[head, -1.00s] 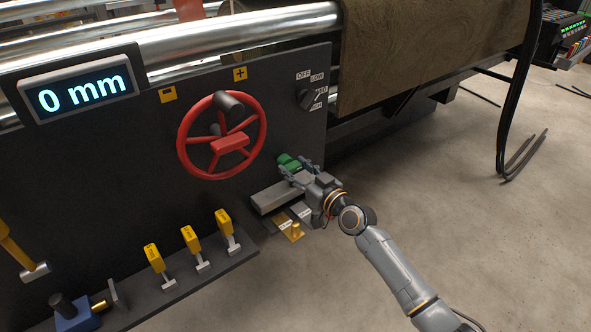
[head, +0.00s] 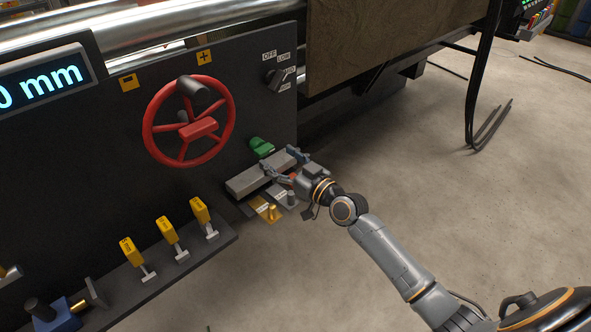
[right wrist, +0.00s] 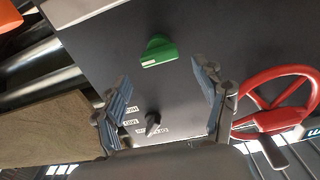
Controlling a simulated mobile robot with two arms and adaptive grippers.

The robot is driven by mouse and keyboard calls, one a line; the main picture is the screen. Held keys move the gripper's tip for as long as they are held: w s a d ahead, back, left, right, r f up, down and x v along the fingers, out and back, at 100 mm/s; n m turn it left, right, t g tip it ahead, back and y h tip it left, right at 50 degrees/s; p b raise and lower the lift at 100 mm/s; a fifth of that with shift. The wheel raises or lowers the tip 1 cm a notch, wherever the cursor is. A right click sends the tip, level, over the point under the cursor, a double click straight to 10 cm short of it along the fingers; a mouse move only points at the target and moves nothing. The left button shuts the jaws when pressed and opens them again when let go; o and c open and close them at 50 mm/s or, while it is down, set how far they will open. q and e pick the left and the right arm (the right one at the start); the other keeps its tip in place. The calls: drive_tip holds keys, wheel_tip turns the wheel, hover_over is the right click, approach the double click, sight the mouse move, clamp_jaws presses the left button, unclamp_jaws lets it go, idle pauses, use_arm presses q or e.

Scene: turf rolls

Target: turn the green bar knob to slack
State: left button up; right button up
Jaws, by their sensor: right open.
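The green bar knob (head: 261,147) sits on the dark machine panel, low and right of the red handwheel. It also shows in the right wrist view (right wrist: 158,52), its bar lying nearly level in that picture and slightly tilted. I cannot make out a slack mark beside it. My right gripper (head: 283,161) is open and empty in front of the panel, just below and right of the knob and apart from it. In the right wrist view its two fingers (right wrist: 160,80) stand wide apart, with the knob beyond and between them. My left gripper is not in view.
A red handwheel (head: 190,121) is left of the knob. A black selector (head: 277,78) sits above it. A grey block (head: 246,182) and a yellow plate with a brass peg (head: 272,212) lie below. Several yellow-handled levers (head: 167,232) line the ledge.

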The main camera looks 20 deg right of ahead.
drive_tip(key=v, duration=0.7)
drive_tip(key=shift+s, duration=0.25)
